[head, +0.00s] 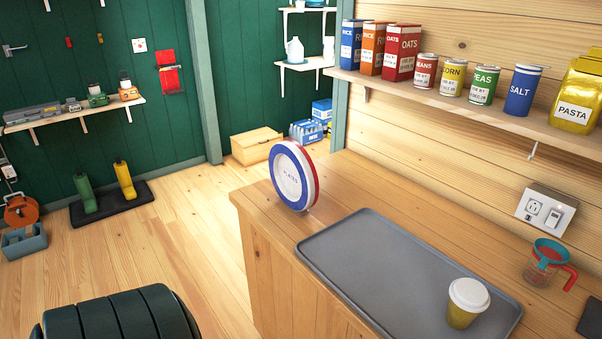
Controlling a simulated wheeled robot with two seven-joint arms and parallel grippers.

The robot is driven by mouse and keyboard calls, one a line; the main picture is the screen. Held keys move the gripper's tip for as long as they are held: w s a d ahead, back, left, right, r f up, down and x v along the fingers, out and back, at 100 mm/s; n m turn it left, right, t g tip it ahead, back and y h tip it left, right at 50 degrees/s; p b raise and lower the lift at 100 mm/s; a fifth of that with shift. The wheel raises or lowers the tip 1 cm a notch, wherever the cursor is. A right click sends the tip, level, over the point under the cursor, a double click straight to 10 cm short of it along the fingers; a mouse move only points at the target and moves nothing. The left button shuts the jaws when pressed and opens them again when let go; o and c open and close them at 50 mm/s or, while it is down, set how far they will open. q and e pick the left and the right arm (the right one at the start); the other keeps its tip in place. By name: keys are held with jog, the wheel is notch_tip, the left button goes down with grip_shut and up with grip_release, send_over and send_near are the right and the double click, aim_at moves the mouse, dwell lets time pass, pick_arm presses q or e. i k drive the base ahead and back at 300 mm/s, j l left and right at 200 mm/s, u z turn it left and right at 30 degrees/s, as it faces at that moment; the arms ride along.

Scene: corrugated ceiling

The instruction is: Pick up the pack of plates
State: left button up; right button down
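The pack of plates (292,177) stands upright on its edge near the far left corner of the wooden counter (262,209). It is round, with a white face marked "PLATES", a blue rim and a red band on its side. It stands just beyond the grey tray and nothing holds it. Neither of my grippers shows in the head view.
A grey tray (367,250) covers much of the counter and carries a lidded cup (466,303). A measuring cup (548,264) stands near the wall outlet. A shelf (440,98) of boxes and cans hangs above. A dark green ribbed object (118,317) is at bottom left.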

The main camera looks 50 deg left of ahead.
aim_at(293, 174)
jog(key=i, duration=0.4)
jog(key=u, duration=1.85)
